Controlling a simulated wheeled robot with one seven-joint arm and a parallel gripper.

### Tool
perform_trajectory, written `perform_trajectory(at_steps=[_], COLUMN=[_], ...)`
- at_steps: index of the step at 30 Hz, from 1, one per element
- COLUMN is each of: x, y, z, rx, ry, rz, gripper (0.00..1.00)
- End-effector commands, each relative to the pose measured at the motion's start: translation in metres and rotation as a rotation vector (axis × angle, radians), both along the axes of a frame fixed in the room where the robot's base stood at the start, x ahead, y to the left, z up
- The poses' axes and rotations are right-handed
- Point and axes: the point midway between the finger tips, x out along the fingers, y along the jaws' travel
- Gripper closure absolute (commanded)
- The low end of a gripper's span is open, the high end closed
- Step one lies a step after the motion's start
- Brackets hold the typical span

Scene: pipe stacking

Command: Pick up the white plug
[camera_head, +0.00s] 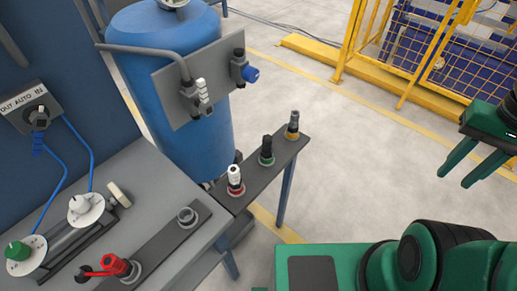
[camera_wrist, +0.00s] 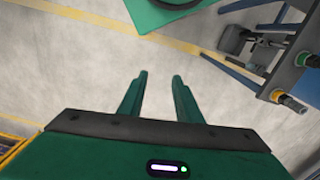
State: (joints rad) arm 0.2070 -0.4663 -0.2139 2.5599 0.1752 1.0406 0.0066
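A white plug (camera_head: 234,176) stands upright in a red-ringed socket at the near end of a narrow dark shelf (camera_head: 262,184) in the head view. A black plug (camera_head: 266,148) with a green ring and a yellow-and-black plug (camera_head: 292,124) stand farther along it. My gripper (camera_head: 453,178) is at the far right, well apart from the plugs. In the wrist view its two fingers (camera_wrist: 160,76) are parted with only floor between them, so it is open and empty. The yellow-ringed plug (camera_wrist: 288,101) shows at the right there; I cannot make out the white plug.
A blue tank (camera_head: 180,80) with a fitting panel stands behind the shelf. A grey bench (camera_head: 150,185) at left carries dials, a red valve (camera_head: 115,265) and an empty ring socket (camera_head: 187,216). A yellow fence (camera_head: 400,60) stands at the back. Open floor lies between shelf and gripper.

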Motion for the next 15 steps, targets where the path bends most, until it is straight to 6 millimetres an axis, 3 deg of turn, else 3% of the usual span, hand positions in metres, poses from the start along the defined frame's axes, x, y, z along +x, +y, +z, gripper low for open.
perform_trajectory(at_steps=[10, 12, 15], x=[-0.0001, 0.0003, -0.0068], y=[0.0002, 0.0003, 0.0033], z=[0.0000, 0.0001, 0.0062], rx=[0.000, 0.000, -0.001], ry=[0.000, 0.000, -0.015], rz=[0.000, 0.004, 0.059], gripper=[0.69, 0.54, 0.52])
